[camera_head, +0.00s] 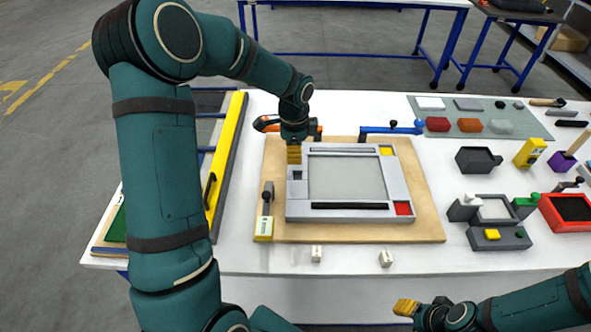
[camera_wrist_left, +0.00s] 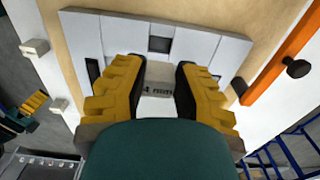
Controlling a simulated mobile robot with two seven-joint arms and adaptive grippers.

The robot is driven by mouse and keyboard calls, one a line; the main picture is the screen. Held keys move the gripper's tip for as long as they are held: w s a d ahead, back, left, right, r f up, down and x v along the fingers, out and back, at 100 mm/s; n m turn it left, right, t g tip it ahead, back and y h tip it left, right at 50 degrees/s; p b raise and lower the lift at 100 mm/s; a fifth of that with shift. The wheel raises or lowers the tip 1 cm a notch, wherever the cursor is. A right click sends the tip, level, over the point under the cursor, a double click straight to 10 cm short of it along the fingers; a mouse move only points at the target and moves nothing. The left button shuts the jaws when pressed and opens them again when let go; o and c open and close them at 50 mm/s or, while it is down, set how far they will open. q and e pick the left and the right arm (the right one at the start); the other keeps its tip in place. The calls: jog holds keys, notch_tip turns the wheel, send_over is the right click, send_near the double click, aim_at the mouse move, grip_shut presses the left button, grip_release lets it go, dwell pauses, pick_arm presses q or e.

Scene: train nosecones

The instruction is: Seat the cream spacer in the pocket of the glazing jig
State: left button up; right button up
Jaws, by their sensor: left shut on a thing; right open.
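The glazing jig (camera_head: 402,180) is a pale grey frame with a clear pane on a wooden board. A dark square pocket (camera_head: 297,175) shows in its left bar, and also in the left wrist view (camera_wrist_left: 160,44). My left gripper (camera_head: 294,160) points down over that bar, behind the pocket. In the left wrist view its yellow fingers (camera_wrist_left: 158,85) are shut on the cream spacer (camera_wrist_left: 158,73), which has dark lettering. The spacer is hidden in the head view, and I cannot tell its height over the bar. My right gripper (camera_head: 405,307) is open and empty before the table's front edge.
Two small cream blocks (camera_head: 316,254) (camera_head: 386,258) stand near the table's front edge. Dark fixtures and a red tray (camera_head: 567,212) fill the right side.

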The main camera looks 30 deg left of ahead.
aim_at(295, 178)
pick_arm(q)
notch_tip(295, 178, down, 6)
jog(key=shift+f+b, duration=0.1)
jog(key=shift+b, duration=0.25)
jog(key=shift+w+f, duration=0.1)
jog(key=shift+f, duration=0.3)
jog(key=o, duration=0.9)
jog(key=shift+f, duration=0.1)
